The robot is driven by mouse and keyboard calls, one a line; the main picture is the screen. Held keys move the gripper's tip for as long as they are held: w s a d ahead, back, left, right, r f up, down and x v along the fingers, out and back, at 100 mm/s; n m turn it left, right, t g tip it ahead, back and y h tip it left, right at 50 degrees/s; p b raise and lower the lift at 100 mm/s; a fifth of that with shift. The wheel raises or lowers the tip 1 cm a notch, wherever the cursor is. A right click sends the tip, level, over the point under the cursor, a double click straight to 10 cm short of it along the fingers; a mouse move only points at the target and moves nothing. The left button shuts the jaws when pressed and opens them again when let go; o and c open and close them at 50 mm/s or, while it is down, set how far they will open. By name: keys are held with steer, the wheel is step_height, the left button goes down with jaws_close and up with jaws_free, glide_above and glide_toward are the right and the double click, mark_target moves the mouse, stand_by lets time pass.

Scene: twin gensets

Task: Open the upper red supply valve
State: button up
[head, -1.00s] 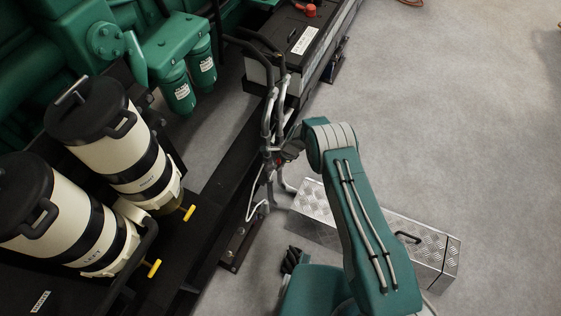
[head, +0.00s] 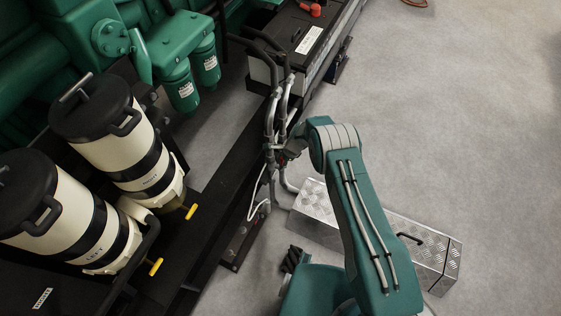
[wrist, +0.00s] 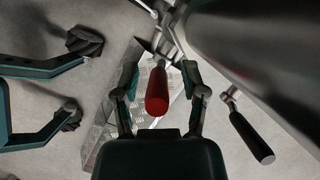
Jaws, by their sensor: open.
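In the wrist view the red valve handle (wrist: 157,92) points down the picture, between the two fingers of my open gripper (wrist: 159,74). A gap shows on both sides of it, and the fingers do not appear shut on it. A second handle, black (wrist: 252,138), sticks out to the right, outside the fingers. In the head view my gripper (head: 290,152) is small and dark by the grey pipes (head: 272,125), at the far end of my teal arm. The red handle is mostly hidden there by the gripper and pipes.
A tread-plate metal box (head: 420,250) with a black handle stands on the floor under my arm. A battery (head: 290,45) sits behind the pipes. Two cream canisters (head: 130,150) with yellow levers stand at left. A large dark cylinder (wrist: 265,55) fills the wrist view's upper right. Floor at right is clear.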

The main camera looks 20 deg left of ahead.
steer(key=v, duration=1.1)
steer(key=shift+r, duration=0.35)
steer(key=shift+w+d, duration=0.1)
steer(key=d+r+n+t, duration=0.15)
steer(key=d+r, duration=0.35)
steer(key=r, duration=0.6)
steer(key=s+d+r+n+t, duration=0.15)
steer(key=d+r, duration=0.45)
steer(key=r, duration=0.6)
steer(key=d+r+n, duration=0.3)
steer(key=d+r, duration=0.2)
steer(key=r, duration=0.6)
steer(key=s+d+r+n+t+h, duration=0.2)
steer(key=s+d+r+n, duration=0.1)
steer(key=s+d+r, duration=0.75)
steer(key=s+d+r+n+t+h, duration=0.1)
steer(key=s+d, duration=0.2)
steer(key=s, duration=0.4)
steer(key=s+d+r+n+t, duration=0.1)
steer(key=s+d, duration=0.3)
steer(key=s, duration=0.4)
steer(key=shift+s+n+h, duration=0.2)
steer(key=shift+n+h, duration=0.2)
steer(key=shift+n, duration=0.1)
